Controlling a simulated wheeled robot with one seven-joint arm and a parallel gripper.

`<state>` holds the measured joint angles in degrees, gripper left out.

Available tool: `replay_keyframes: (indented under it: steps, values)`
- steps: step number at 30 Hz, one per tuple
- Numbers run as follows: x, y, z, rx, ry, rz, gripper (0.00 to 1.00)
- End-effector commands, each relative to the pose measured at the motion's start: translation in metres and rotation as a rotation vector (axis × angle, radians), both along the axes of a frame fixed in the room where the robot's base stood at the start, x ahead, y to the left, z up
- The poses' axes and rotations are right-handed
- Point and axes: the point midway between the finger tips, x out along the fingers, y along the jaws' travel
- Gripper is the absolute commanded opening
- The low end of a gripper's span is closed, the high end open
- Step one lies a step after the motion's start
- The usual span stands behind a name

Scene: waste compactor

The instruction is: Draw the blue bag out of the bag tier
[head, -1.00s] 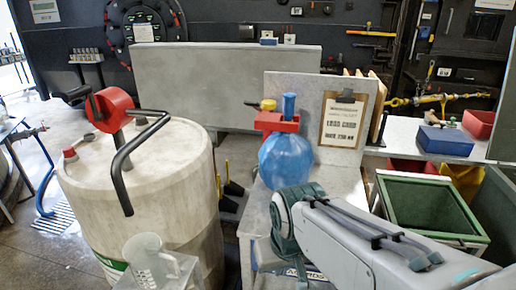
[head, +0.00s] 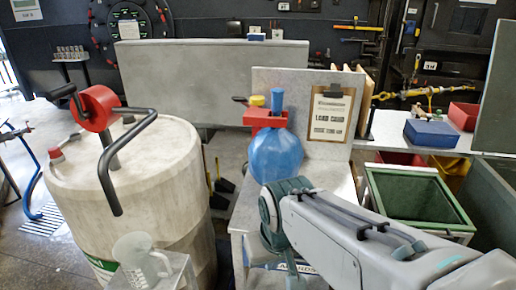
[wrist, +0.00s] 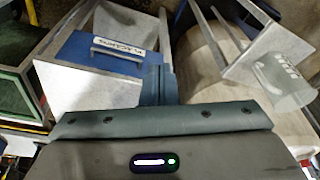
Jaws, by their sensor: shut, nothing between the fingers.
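The blue bag (head: 276,156) is a round, full shape with its twisted neck standing up through the red bag tier (head: 265,119). The tier has a yellow knob (head: 257,101) on top and stands on a pale grey bench. The bag's body hangs below and in front of the red part. My gripper (wrist: 158,85) shows in the wrist view with its teal fingers together and empty, above a blue drawer front with a handle (wrist: 118,53). In the head view my arm is in front of and below the bag, and my fingertips are hidden. The bag is not recognisable in the wrist view.
A large pale drum (head: 130,185) with a red-hubbed crank stands left of the bench. A clear jug (head: 142,262) is in front of it. A clipboard (head: 330,117) leans on a panel behind the bag. A green bin (head: 415,200) is at the right.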

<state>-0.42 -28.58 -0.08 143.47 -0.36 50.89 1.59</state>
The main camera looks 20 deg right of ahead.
Motion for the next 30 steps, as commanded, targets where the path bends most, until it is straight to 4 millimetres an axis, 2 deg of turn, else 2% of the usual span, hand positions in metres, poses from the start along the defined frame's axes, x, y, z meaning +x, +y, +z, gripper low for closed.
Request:
replay_keyframes:
  steps: [6,10,13,17,22,30]
  values:
    - [0.0,0.0,0.0,0.0,0.0,0.0,0.0]
    - [0.006,0.0,0.002,0.011,-0.014,-0.027,0.36]
    - [0.025,0.003,0.007,0.054,-0.059,-0.128,0.64]
    - [0.072,0.005,0.021,0.172,-0.167,-0.375,0.65]
    - [0.144,0.002,0.044,0.4,-0.326,-0.758,0.65]
    - [0.249,-0.022,0.082,0.857,-0.53,-1.327,0.65]
